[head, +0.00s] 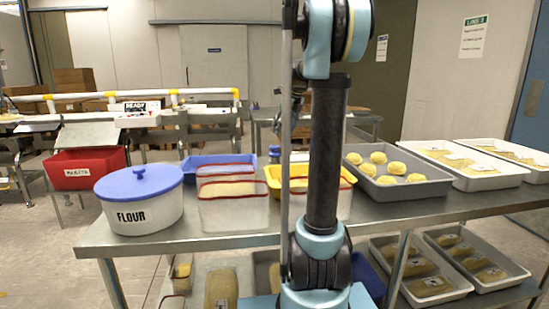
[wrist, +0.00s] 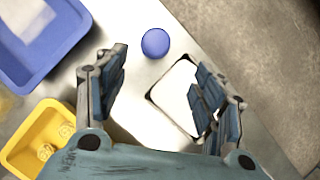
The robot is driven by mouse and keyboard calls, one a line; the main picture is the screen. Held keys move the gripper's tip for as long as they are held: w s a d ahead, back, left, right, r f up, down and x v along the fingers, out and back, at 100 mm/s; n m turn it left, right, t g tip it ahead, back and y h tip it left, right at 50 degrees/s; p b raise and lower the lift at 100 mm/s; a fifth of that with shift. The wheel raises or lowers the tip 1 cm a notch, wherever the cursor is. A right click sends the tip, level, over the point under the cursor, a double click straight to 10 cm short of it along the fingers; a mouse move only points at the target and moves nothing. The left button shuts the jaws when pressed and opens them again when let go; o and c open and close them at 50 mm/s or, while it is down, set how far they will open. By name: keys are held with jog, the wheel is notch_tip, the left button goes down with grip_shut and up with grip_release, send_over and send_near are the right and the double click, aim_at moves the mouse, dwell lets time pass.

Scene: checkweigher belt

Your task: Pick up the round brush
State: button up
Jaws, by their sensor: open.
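I cannot pick out a round brush for certain in either view. A small round blue thing (wrist: 155,43) stands on the steel table in the wrist view, beyond my fingers and between them. It seems to match a small blue-topped thing (head: 274,153) behind the yellow tray in the head view; whether it is the brush I cannot tell. My gripper (wrist: 165,95) is open and empty above the table. A white rectangular thing with dark corners (wrist: 172,98) lies below it, partly hidden by the right finger.
A blue tray (wrist: 42,42) and a yellow tray (wrist: 22,138) with pale pieces lie left of my gripper. A flour crock (head: 140,207), clear bins (head: 236,212) and a grey tray of dough (head: 440,186) share the table (head: 420,209). The floor is beyond the table edge.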

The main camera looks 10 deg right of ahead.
aim_at(275, 146)
jog(key=x, duration=0.5)
jog(key=shift+w+a+f, duration=0.1)
jog(key=shift+a+f, duration=0.15)
jog(key=shift+f, duration=0.05)
jog(key=shift+a+x, duration=0.15)
jog(key=shift+x, duration=1.2)
jog(key=shift+a+x, duration=0.2)
jog(key=shift+x, duration=1.1)
jog(key=shift+r, duration=0.1)
jog(key=c, duration=1.2)
jog(key=shift+o, duration=0.2)
jog(key=shift+r, duration=0.1)
notch_tip(275, 146, up, 10)
jog(key=shift+f, duration=0.1)
jog(key=shift+o, duration=1.1)
